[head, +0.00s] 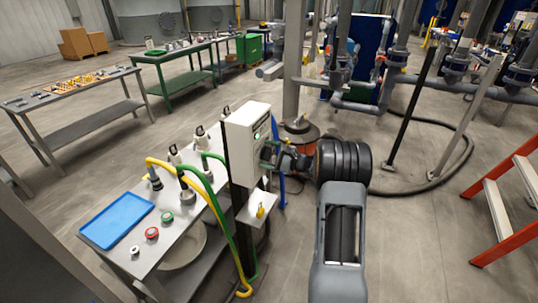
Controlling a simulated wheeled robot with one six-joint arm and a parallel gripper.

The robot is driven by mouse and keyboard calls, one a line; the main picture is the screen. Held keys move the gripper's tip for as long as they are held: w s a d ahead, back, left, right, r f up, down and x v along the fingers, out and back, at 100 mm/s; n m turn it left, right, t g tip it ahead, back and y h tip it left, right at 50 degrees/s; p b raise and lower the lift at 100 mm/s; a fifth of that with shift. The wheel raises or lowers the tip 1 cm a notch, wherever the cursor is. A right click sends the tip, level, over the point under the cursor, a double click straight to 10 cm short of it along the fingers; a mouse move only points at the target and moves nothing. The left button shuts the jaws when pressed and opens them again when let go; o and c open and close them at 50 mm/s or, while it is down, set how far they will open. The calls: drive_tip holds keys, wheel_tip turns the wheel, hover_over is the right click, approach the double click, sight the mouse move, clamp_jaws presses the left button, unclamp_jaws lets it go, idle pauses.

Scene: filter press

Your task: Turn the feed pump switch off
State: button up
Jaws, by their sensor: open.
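A pale grey control box (240,140) stands on a dark post in the middle of the view. Its front faces right and carries a small dark display and a lit green lamp (257,136). My gripper (270,157) is at the lower part of this front face, very close to it, at the end of my dark arm. The gripper is open. It is small in the view, and I cannot tell whether it touches anything. The feed pump switch cannot be made out; the gripper may cover it.
A small shelf with a yellow item (260,211) sits below the box. Left of it, a grey bench (150,258) holds a blue tray (117,220), round fittings, and yellow and green hoses. An orange ladder (505,200) stands at right. Open floor lies between.

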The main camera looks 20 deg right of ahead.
drive_tip(key=shift+c, duration=0.2)
drive_tip(key=c, duration=0.9)
drive_tip(key=f+n+b, duration=0.1)
drive_tip(key=b, duration=0.3)
drive_tip(key=n+b, duration=0.3)
drive_tip(key=b, duration=0.3)
drive_tip(key=shift+f, duration=0.1)
drive_tip(key=n+b, duration=0.3)
drive_tip(key=b, duration=0.5)
drive_tip(key=shift+n+b, duration=0.3)
drive_tip(key=n+b, duration=0.2)
drive_tip(key=b, duration=0.2)
drive_tip(key=n+b, duration=0.2)
drive_tip(key=b, duration=0.2)
drive_tip(key=shift+r+n, duration=0.3)
drive_tip(key=shift+r, duration=0.05)
drive_tip(key=n+b, duration=0.1)
drive_tip(key=b, duration=0.1)
drive_tip(key=n+b, duration=0.2)
drive_tip(key=shift+r, duration=0.25)
drive_tip(key=shift+r+n+b, duration=0.3)
drive_tip(key=shift+n+b, duration=1)
drive_tip(key=shift+b, duration=0.15)
drive_tip(key=shift+r+n, duration=0.1)
drive_tip(key=shift+n, duration=0.2)
